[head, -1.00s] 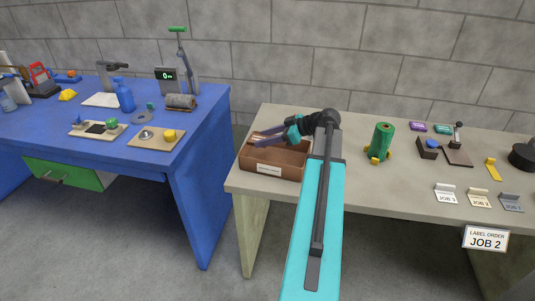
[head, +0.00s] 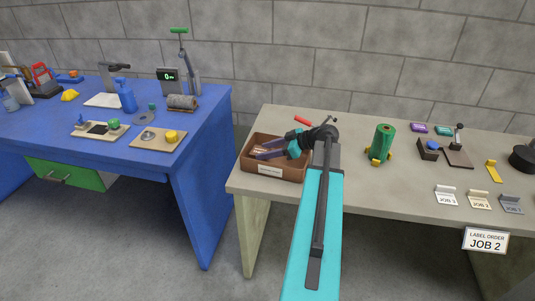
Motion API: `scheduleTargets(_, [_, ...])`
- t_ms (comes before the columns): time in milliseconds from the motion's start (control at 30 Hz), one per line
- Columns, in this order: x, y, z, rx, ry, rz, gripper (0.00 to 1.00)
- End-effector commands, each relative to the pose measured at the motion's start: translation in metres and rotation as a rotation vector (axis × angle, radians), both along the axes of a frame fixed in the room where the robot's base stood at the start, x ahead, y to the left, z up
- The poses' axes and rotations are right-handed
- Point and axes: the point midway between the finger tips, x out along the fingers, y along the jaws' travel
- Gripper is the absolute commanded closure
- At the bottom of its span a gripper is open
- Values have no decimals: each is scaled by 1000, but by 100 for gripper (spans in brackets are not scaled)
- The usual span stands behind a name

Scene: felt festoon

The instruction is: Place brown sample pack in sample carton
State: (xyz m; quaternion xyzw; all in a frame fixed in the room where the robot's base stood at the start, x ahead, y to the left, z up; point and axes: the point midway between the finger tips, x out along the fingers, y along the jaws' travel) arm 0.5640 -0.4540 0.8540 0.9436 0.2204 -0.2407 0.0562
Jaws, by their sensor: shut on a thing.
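The sample carton (head: 294,174) is an open brown box with a white label on its front, at the left end of the grey table. My gripper (head: 268,152) reaches in from the right, with its dark fingers low in the carton's opening. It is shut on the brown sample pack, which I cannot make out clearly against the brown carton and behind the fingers. I cannot tell whether the pack touches the carton floor.
A red object (head: 303,120) lies behind my wrist. A green roll on a yellow-footed stand (head: 382,143) is right of the carton. Job cards (head: 479,200) stand near the front edge. A blue bench (head: 205,140) is at the left, across a gap.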

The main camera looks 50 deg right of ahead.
Motion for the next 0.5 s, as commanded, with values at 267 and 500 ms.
scheduleTargets(267, [0, 0, -17, 0, 0, -1, 76])
scheduleTargets(500, [0, 0, -18, -1, 0, 0, 76])
